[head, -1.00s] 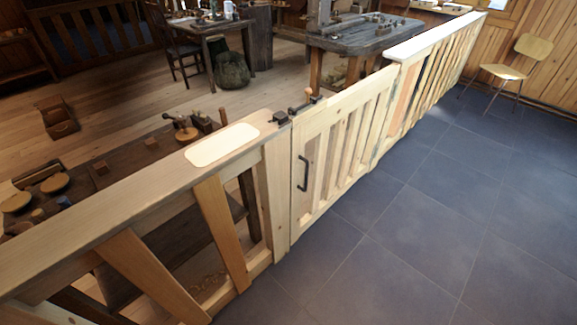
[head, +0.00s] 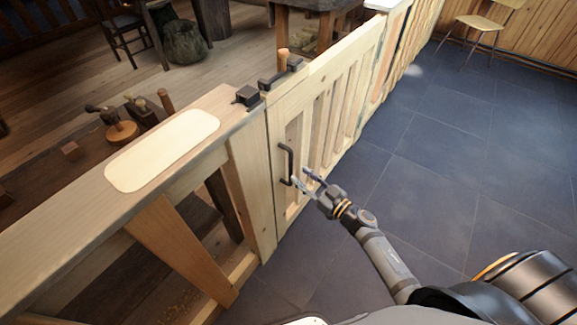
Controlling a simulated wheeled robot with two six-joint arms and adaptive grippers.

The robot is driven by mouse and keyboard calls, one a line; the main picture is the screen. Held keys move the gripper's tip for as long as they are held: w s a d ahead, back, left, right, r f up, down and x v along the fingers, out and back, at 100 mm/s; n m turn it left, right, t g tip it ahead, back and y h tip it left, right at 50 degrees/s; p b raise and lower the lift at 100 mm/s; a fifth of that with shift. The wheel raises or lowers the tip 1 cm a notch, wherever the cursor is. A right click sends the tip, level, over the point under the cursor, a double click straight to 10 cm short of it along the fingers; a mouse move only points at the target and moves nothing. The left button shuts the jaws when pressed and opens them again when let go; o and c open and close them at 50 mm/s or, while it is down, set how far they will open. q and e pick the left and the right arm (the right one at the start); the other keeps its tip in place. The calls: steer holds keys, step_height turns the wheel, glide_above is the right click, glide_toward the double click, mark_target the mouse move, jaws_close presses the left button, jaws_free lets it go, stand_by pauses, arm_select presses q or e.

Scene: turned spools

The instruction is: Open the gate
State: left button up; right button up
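The wooden gate (head: 322,112) stands in line with the fence and looks shut. A black handle (head: 286,163) is fixed upright on its near face, towards the left edge. A dark latch with a wooden knob (head: 281,62) sits on top of the gate, beside a dark catch block (head: 247,95) on the fence post. My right gripper (head: 303,177) is open, with its fingers apart, close to the lower end of the handle and just to its right. I cannot tell whether a finger touches the handle. My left gripper is not in view.
The fence (head: 75,232) runs along the left, with a pale inset panel (head: 162,149) on its top rail. The tiled floor (head: 440,150) before the gate is clear. A chair (head: 478,30) stands far right. A workbench (head: 318,5) stands behind the gate.

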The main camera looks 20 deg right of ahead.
mark_target(292, 168)
steer(key=x, duration=0.6)
steer(key=shift+w, duration=0.15)
jaws_close()
stand_by(0.4)
